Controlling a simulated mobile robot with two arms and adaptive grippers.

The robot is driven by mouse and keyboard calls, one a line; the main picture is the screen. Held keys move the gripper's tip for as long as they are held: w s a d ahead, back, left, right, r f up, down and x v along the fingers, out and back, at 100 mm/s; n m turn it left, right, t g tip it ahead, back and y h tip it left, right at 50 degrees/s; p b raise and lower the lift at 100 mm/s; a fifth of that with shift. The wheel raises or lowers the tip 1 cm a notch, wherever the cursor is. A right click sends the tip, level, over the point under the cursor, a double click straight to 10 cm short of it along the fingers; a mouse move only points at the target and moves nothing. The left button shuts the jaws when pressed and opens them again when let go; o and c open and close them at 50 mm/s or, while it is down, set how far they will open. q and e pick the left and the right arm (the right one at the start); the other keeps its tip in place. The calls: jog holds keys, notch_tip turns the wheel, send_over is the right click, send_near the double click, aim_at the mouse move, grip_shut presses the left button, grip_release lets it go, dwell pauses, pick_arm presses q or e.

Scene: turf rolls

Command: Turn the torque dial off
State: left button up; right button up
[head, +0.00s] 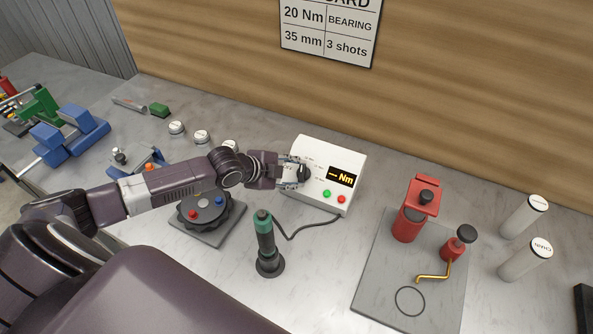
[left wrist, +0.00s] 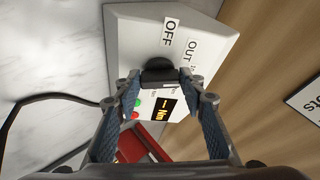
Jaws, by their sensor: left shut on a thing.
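The torque control box (head: 343,160) is white, with a display (head: 341,177) reading "— Nm". A green and a red button sit below the display. My left gripper (head: 300,174) is at the box's left part. In the left wrist view the black torque dial (left wrist: 158,72) lies between the fingertips of my left gripper (left wrist: 160,78), which is shut on it. An "OFF" label (left wrist: 169,35) and an "OUT" label (left wrist: 192,50) show beyond the dial. I cannot tell exactly where the dial points. My right gripper is not in view.
A green and black screwdriver (head: 265,243) stands in front of the box, with a cable to it. A round black fixture (head: 211,212) lies below my left arm. A red press (head: 415,212) on a grey plate (head: 385,293) and white cylinders (head: 522,217) stand at right.

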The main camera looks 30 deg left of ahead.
pick_arm(q)
jog(key=n, duration=0.2)
jog(key=n+t, duration=0.1)
jog(key=n, duration=0.1)
jog(key=n+y, duration=0.1)
jog(key=n, duration=0.1)
jog(key=shift+s+d+f+t, duration=0.15)
jog(key=shift+s+f+t, duration=0.1)
jog(key=shift+t, duration=0.15)
jog(key=shift+d+n+t+y, duration=0.1)
jog(key=shift+n+t+y, duration=0.25)
jog(key=shift+n, duration=0.95)
jog(key=shift+d+n+t+y, duration=0.15)
jog(key=shift+n+y, duration=0.3)
jog(key=shift+n, duration=0.85)
jog(key=shift+a, duration=0.1)
jog(key=o, duration=1.2)
jog(key=shift+c, duration=0.2)
notch_tip(320, 180, up, 10)
